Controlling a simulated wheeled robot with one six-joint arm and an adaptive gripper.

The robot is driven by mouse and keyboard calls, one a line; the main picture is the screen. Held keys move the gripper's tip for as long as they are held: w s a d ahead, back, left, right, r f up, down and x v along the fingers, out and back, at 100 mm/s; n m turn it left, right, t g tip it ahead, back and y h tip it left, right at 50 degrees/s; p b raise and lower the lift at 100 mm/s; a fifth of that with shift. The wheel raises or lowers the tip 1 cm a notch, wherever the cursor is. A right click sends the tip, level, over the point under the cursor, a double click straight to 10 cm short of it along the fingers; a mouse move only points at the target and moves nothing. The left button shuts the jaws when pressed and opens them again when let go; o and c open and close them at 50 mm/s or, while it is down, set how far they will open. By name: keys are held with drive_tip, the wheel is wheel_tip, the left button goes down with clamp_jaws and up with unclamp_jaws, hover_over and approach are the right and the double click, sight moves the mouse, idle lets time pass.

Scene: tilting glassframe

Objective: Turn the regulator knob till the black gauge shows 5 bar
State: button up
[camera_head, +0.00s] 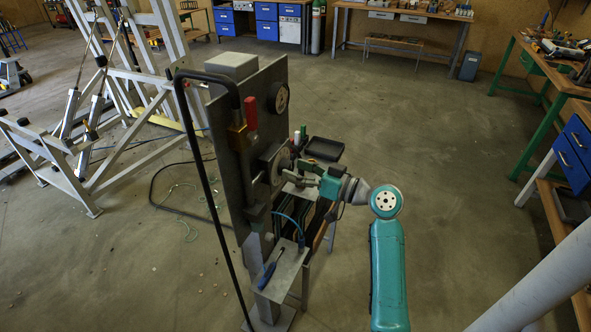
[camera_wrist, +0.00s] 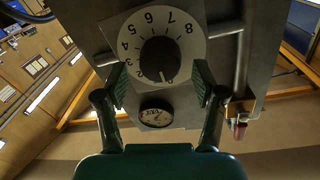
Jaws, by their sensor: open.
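The regulator knob (camera_wrist: 159,58) is black and sits in the middle of a pale round dial (camera_wrist: 150,22) with numbers. Its light pointer mark is at the lower end in the wrist view. In the head view the dial (camera_head: 277,164) is partly hidden by my gripper. My gripper (camera_wrist: 160,84) is open, with one finger on each side of the knob and a gap on both sides. In the head view my gripper (camera_head: 300,180) is close to the panel face. A small round gauge (camera_wrist: 157,115) shows below the dial in the wrist view, too small to read. A gauge (camera_head: 278,97) sits above the dial in the head view.
The dark upright panel (camera_head: 232,165) carries a red-handled part (camera_head: 251,113) and a black pipe (camera_head: 182,100). A blue-handled tool (camera_head: 267,275) lies on a metal shelf (camera_head: 285,268) below. A black tray (camera_head: 325,148) is behind my gripper. Floor to the right is clear.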

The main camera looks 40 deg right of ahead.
drive_tip(key=shift+w+a, duration=0.1)
drive_tip(key=shift+w, duration=0.25)
drive_tip(key=c, duration=1.1)
drive_tip(key=shift+c, duration=0.2)
